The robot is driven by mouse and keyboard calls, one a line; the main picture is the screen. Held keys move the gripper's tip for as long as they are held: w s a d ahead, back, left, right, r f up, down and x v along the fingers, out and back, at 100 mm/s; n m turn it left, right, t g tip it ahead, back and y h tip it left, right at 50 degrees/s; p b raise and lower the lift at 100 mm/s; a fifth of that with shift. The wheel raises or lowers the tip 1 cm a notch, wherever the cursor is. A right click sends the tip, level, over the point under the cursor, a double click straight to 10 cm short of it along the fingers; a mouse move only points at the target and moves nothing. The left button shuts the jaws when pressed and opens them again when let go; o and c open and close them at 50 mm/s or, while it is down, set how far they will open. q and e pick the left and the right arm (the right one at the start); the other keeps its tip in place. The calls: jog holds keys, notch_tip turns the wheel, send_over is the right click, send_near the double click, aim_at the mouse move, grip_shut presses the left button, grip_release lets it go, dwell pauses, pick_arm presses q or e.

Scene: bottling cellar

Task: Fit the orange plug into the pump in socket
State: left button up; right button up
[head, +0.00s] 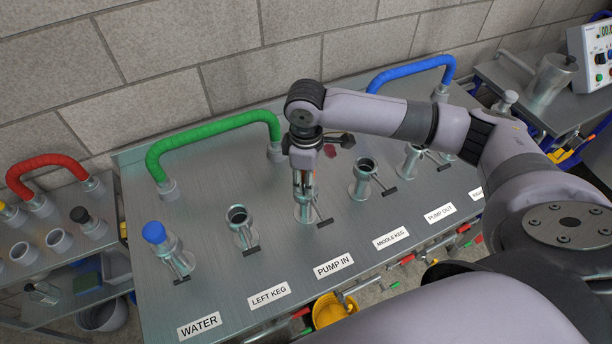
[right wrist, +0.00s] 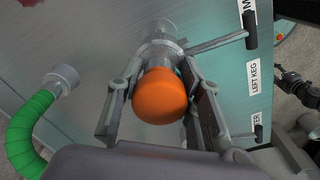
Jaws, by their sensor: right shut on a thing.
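The orange plug (right wrist: 160,97) sits between the fingers of my right gripper, its rounded orange cap facing the right wrist camera. In the head view my right gripper (head: 305,186) points down over the pump in socket (head: 308,213), behind the PUMP IN label (head: 333,266). The fingers hide most of the plug there. In the right wrist view the metal socket (right wrist: 160,45) with its side lever lies right beyond the plug, roughly in line with it. I cannot tell whether the plug's lower end is inside the socket.
The left keg socket (head: 238,216) is open to the left, and the middle keg socket (head: 366,165) is open to the right. A blue plug (head: 154,232) caps the water socket. A green hose (head: 215,130) and a blue hose (head: 412,70) arch along the back.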

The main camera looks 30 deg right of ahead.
jog(key=shift+f, duration=0.15)
jog(key=o, duration=1.2)
